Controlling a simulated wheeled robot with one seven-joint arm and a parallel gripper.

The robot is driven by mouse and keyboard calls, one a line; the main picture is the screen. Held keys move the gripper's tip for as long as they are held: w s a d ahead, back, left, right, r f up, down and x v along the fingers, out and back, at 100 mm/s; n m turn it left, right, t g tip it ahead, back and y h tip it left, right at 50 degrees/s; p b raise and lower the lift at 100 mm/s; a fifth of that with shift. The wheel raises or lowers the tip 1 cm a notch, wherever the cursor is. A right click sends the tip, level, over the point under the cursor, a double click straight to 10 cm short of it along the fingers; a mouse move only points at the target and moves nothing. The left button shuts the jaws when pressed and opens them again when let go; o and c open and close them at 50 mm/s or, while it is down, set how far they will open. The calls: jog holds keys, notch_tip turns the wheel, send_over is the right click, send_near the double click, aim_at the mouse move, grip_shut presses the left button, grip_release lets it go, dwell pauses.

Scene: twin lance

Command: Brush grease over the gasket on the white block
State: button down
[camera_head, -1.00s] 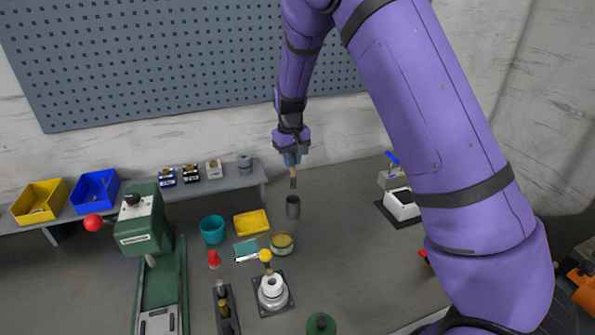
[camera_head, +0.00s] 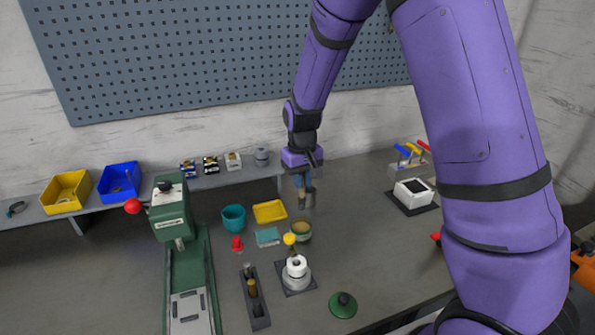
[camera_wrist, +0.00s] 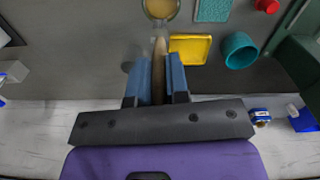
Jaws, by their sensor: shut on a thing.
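My gripper (camera_head: 300,178) is shut on a wooden-handled brush (camera_wrist: 160,52), which points down between the blue fingers. In the head view the brush (camera_head: 300,196) is beside or in front of a dark grey cup (camera_head: 309,200); I cannot tell how far apart they are. Its tip is hard to make out. A round pot of tan grease (camera_head: 300,229) stands just in front, and also shows at the top of the wrist view (camera_wrist: 160,8). The white block (camera_head: 405,196) sits on a dark mat at the right, with a black square on top, apparently the gasket.
A teal cup (camera_head: 233,218), yellow tray (camera_head: 270,211) and teal pad (camera_head: 267,237) lie left of the pot. A green press (camera_head: 170,215) is at left. Bench between pot and block looks clear.

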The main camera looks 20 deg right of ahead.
aim_at(301, 198)
jog(key=shift+s+a+f, duration=0.1)
jog(key=shift+s+f, duration=0.05)
jog(key=shift+f, duration=2.85)
jog(key=shift+f, duration=0.6)
jog(key=shift+r, duration=3.55)
